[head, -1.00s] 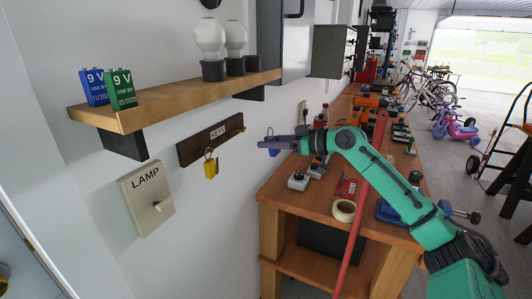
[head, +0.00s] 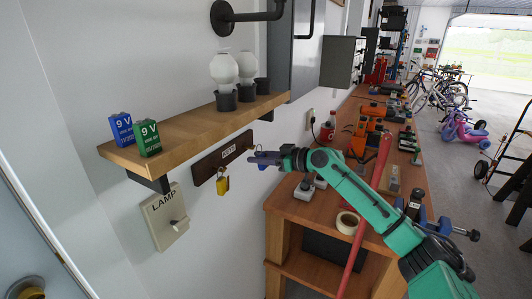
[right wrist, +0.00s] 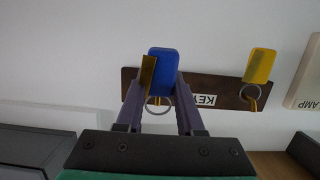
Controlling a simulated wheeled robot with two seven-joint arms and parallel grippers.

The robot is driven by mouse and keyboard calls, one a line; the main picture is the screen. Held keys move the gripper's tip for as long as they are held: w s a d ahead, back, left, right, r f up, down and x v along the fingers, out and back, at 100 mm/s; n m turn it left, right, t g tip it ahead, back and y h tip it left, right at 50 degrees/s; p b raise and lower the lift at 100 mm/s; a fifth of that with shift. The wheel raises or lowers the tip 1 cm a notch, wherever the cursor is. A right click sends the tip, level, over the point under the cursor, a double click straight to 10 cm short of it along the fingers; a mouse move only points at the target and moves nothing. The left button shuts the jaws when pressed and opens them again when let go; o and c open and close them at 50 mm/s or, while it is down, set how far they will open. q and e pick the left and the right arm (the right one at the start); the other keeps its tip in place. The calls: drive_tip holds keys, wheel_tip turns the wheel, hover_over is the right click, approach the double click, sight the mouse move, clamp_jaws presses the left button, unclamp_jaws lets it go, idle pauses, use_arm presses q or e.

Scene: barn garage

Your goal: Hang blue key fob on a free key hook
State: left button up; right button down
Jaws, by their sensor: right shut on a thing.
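My right gripper (head: 258,158) is at the right end of the dark key board (head: 207,167) on the wall. In the right wrist view the gripper (right wrist: 160,82) is shut on the blue key fob (right wrist: 162,70), with its metal ring (right wrist: 158,105) between the fingers. The fob is in front of the board (right wrist: 205,88); I cannot tell if its ring touches a hook. A narrow brass-coloured piece (right wrist: 148,73) shows beside the fob. A yellow fob (head: 223,184) hangs from a hook on the board. My left gripper is out of view.
A wooden shelf (head: 190,138) with two 9 V battery boxes (head: 147,138) and bulbs (head: 224,68) juts out above the board. A lamp switch (head: 164,216) is below left. The cluttered workbench (head: 300,215) stands to the right. The wall between bench and switch is clear.

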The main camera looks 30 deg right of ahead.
drive_tip(key=shift+f+b+x, duration=0.15)
drive_tip(key=shift+b+x, duration=0.05)
drive_tip(key=shift+x, duration=0.75)
drive_tip(key=shift+f+b+x, duration=0.15)
drive_tip(key=shift+x, duration=0.75)
drive_tip(key=shift+s, duration=0.1)
drive_tip(key=shift+c, duration=2.3)
unclamp_jaws()
drive_tip(key=shift+d, duration=0.15)
